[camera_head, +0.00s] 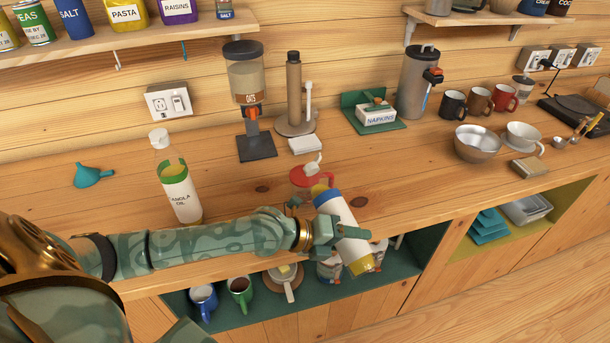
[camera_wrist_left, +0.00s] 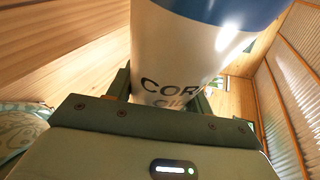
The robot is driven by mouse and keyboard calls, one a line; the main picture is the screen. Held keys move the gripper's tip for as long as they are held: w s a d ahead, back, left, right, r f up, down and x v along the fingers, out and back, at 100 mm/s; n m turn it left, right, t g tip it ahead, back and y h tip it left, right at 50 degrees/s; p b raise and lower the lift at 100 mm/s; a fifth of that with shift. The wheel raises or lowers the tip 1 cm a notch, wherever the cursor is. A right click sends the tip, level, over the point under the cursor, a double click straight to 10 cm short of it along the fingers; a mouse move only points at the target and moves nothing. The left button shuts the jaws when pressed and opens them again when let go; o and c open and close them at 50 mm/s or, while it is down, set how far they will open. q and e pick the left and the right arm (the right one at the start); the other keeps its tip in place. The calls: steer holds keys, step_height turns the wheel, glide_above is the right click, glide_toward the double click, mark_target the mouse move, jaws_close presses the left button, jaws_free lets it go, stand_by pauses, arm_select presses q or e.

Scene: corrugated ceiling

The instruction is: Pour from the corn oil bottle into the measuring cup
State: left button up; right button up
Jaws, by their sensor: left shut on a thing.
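A red-topped or red-marked vessel (camera_head: 307,176) with a red handle sits just behind the bottle, partly hidden. It may be the measuring cup, but I cannot tell surely. My right gripper is not in view.
A dispenser (camera_head: 247,95), a paper-towel holder (camera_head: 294,95) and a napkin box (camera_head: 374,115) stand behind. A metal bowl (camera_head: 478,143) is right.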

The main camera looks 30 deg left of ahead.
mark_target(353, 221)
arm_select(q)
steer(key=shift+d, duration=0.1)
stand_by(0.6)
steer(key=shift+a+r+n+h+b, duration=0.15)
steer(key=shift+r+n+h+b, duration=0.3)
steer(key=shift+r, duration=0.45)
steer(key=shift+a+r+n+h+b, duration=0.15)
steer(key=shift+r+n+b, duration=0.1)
steer(key=shift+r+b, duration=0.5)
stand_by(0.8)
steer(key=shift+d+r+n+h+b, duration=0.1)
steer(key=shift+r+n+h+b, duration=0.4)
steer(key=shift+r+b, duration=0.8)
stand_by(1.6)
